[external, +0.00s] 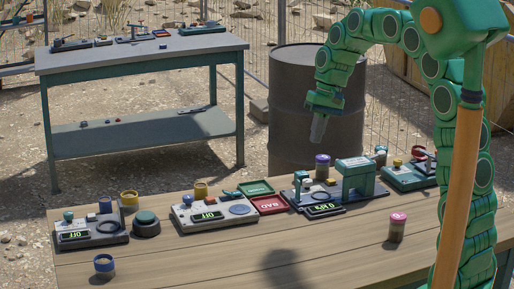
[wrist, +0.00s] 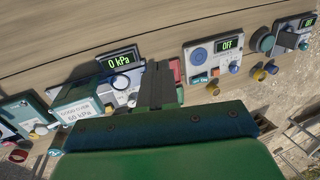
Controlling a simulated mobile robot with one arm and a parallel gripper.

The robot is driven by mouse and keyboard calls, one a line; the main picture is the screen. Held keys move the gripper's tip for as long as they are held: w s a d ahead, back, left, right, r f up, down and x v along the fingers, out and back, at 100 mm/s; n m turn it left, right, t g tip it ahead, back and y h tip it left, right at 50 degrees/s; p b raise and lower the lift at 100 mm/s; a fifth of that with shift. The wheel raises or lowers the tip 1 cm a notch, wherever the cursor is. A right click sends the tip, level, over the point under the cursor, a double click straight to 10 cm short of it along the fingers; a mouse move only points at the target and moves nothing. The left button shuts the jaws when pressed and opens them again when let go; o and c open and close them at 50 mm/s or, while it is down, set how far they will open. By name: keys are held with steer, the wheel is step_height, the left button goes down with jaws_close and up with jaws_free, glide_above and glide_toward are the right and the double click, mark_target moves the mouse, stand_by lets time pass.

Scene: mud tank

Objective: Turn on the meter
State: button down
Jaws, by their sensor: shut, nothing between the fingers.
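Two grey meters lie on the wooden table. The middle meter (external: 216,222) has a green-lit display reading OFF, a blue round ring and several small coloured knobs. It also shows in the wrist view (wrist: 207,72), right of my gripper. The left meter (external: 90,238) also reads OFF and shows partly at the right edge in the wrist view (wrist: 289,47). A third device with a display (external: 323,209) reads 0 kPa in the wrist view (wrist: 120,60), left of my fingers. My gripper (external: 318,130) is shut and empty, pointing down above the back of the table; its fingers show in the wrist view (wrist: 158,82).
A green arched block (external: 355,172) stands on the third device. Red (external: 270,205) and green (external: 255,187) trays lie beside it. A lidded jar (external: 397,230) stands at front right. A dark barrel (external: 300,110) and another table (external: 145,60) are behind. The front middle is clear.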

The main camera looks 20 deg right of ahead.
mark_target(226, 192)
steer(key=w+a+f, duration=0.2)
steer(key=w+a, duration=0.2)
steer(key=w, duration=0.2)
steer(key=w+a+f+y, duration=0.1)
steer(key=w+a+f, duration=0.2)
steer(key=w, duration=0.4)
steer(key=w+a+f+y, duration=0.1)
steer(key=w+a+f, duration=0.2)
steer(key=w+a, duration=0.2)
steer(key=shift+w+t, duration=0.3)
steer(key=shift+w, duration=0.7)
steer(key=shift+f, duration=0.1)
steer(key=x, duration=1.3)
steer(key=shift+a+f, duration=0.2)
steer(key=shift+f, duration=0.15)
steer(key=shift+a+f+h, duration=0.2)
steer(key=shift+a+h, duration=0.05)
steer(key=shift+h, duration=0.15)
steer(key=shift+d, duration=0.15)
